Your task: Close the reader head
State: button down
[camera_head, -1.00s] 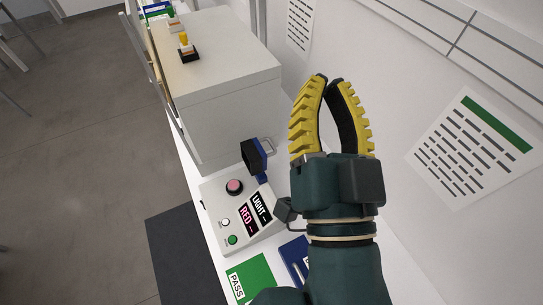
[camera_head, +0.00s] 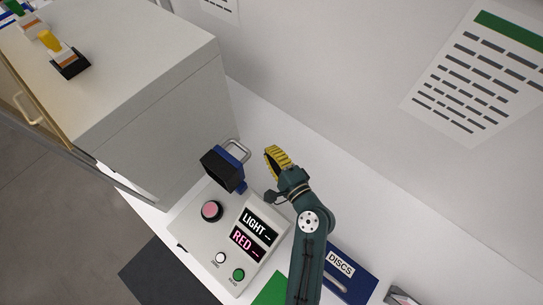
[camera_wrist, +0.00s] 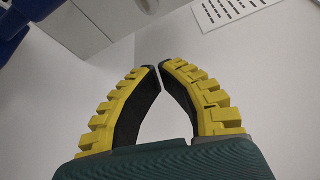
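The reader (camera_head: 215,235) is a pale box on the white bench, with a pink round spot (camera_head: 211,210), a LIGHT and RED display and two small buttons. Its reader head (camera_head: 222,170) is a dark block with blue sides and a grey loop handle (camera_head: 238,150), standing raised and tilted above the box. My gripper (camera_head: 270,150) is just right of the head and handle, apart from them in the head view. In the wrist view my yellow-ridged fingers (camera_wrist: 156,67) are together at the tips with nothing between them. A blue shape at the wrist view's top left may be the head.
A large grey cabinet (camera_head: 160,110) stands left behind the reader, with small yellow-topped items (camera_head: 68,62) on top. A blue DISCS holder (camera_head: 345,275) and green card (camera_head: 272,290) lie in front, and a dark mat (camera_head: 160,272) is at left. The wall is close behind.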

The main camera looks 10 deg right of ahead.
jog(key=w+a+p, duration=0.1)
jog(key=a, duration=0.2)
jog(key=w+a+p, duration=0.1)
jog(key=a, duration=0.1)
jog(key=shift+w+a+r+p, duration=0.1)
jog(key=shift+w+r+p, duration=0.15)
jog(key=shift+w+p, duration=0.05)
jog(key=shift+a, duration=0.1)
